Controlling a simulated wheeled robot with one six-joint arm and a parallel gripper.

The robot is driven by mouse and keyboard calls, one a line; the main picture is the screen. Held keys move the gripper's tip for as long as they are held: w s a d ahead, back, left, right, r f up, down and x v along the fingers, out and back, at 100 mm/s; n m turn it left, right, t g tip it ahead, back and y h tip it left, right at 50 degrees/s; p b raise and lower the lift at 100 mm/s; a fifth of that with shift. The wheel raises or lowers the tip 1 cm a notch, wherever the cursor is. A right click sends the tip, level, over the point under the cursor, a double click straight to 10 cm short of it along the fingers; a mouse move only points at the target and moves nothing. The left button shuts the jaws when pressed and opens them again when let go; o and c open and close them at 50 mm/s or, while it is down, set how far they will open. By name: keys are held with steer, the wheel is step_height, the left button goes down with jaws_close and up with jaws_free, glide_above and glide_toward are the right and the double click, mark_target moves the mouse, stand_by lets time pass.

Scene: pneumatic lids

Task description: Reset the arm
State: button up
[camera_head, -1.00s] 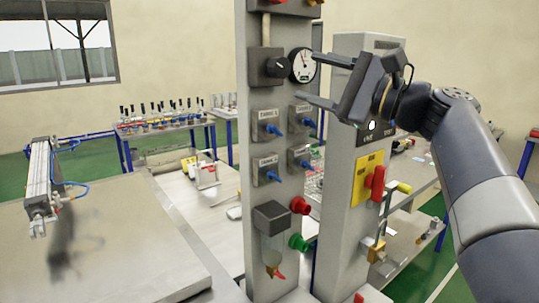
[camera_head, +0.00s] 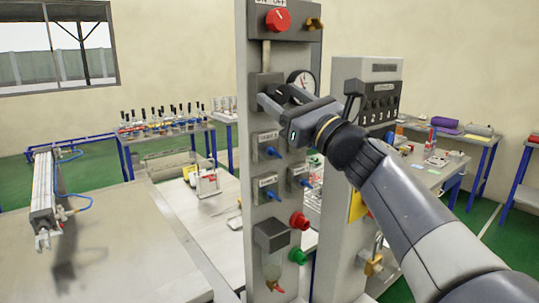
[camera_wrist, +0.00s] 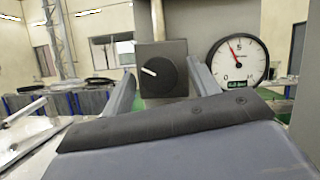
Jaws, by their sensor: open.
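My gripper (camera_head: 270,92) is open in front of the grey panel post (camera_head: 257,225) in the head view. In the wrist view, its two fingers (camera_wrist: 162,90) stand left and right of a black round knob (camera_wrist: 163,76) on a dark square block. The knob has a white pointer line toward the upper left. I cannot tell whether the fingers touch it. The arm reaches in from the lower right.
A round white gauge (camera_wrist: 238,61) with a red needle is right of the knob. A red rotary switch (camera_head: 278,20) sits above, with blue valve levers (camera_head: 272,152) and red (camera_head: 299,220) and green (camera_head: 297,256) fittings below. A second grey post (camera_head: 335,215) stands right. A pneumatic cylinder (camera_head: 42,195) is left.

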steer(key=m, duration=0.1)
steer(key=m+p, duration=0.1)
steer(key=m+h, duration=0.1)
steer(key=shift+s+a+r+t+p, duration=0.1)
steer(key=shift+r+t+p, duration=0.2)
steer(key=shift+t, duration=0.1)
steer(key=b+v, duration=0.2)
steer(key=v, duration=0.4)
steer(key=shift+f+b, duration=0.35)
steer(key=shift+f, duration=0.05)
steer(key=shift+s, duration=0.1)
